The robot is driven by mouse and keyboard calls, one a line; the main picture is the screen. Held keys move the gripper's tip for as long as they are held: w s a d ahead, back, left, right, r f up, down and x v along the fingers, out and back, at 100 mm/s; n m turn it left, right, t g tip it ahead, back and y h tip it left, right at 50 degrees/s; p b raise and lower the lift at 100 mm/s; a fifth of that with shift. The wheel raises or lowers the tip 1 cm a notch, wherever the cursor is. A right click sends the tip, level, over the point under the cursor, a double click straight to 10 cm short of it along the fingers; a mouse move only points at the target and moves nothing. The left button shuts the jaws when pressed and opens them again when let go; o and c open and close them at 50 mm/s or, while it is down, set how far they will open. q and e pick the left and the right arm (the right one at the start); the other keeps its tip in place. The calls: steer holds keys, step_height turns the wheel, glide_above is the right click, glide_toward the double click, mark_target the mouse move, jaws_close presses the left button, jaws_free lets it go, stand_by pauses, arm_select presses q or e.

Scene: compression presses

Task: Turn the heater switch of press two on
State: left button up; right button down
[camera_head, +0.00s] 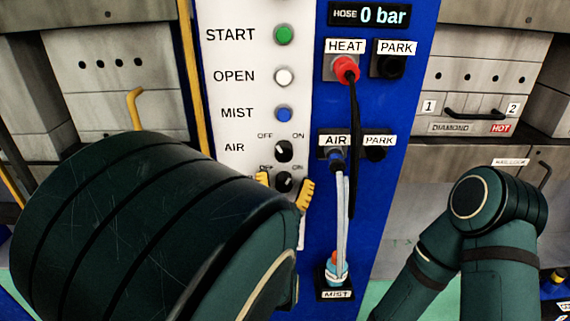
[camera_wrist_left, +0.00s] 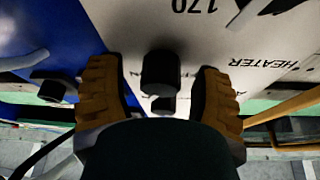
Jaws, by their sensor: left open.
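The heater switch (camera_head: 284,182) is a black rotary knob low on the white panel, under the AIR knob (camera_head: 284,151). My left arm hides its name in the head view, and its OFF and ON marks are partly covered. The HEATER label (camera_wrist_left: 276,62) reads upside down in the left wrist view. My left gripper (camera_head: 284,187) is open, its yellow fingers on either side of the heater switch. In the left wrist view the knob (camera_wrist_left: 160,72) stands between the fingers with gaps on both sides. I cannot tell which way its pointer faces. My right gripper is out of view.
START (camera_head: 284,35), OPEN (camera_head: 284,77) and MIST (camera_head: 284,114) buttons sit above the knobs. To the right, a blue panel (camera_head: 387,180) carries a black hose from the red HEAT plug (camera_head: 345,69) and a pale AIR hose (camera_head: 341,215), close to my right finger.

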mark_target(285, 127)
arm_select(q)
steer(key=shift+s, duration=0.1)
jaws_close()
steer(key=shift+m, duration=0.6)
jaws_free()
steer(key=shift+r, duration=0.1)
step_height(285, 127, up, 10)
steer(key=shift+f, duration=0.1)
